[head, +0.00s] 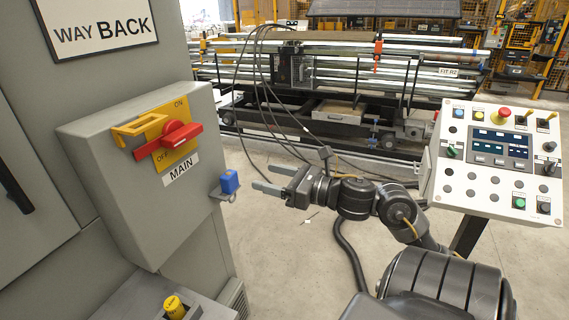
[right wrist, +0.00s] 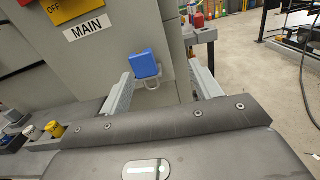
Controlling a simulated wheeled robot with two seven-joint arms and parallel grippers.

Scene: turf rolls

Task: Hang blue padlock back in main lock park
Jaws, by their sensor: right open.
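The blue padlock (head: 229,181) is at a small grey bracket (head: 222,195) on the right side of the grey MAIN switch box (head: 128,205). In the right wrist view the padlock (right wrist: 146,64) shows a pale shackle loop below its body; I cannot tell whether the shackle is around the bracket. My right gripper (head: 261,177) is open, just right of the padlock, its fingers pointing at it. In the right wrist view its fingers (right wrist: 163,80) stand apart on either side of the padlock, not visibly touching it. My left gripper is not in view.
A red rotary handle (head: 168,139) on a yellow plate is on the box front. A yellow padlock (head: 174,307) stands on a ledge below. A control panel (head: 496,160) is at the right.

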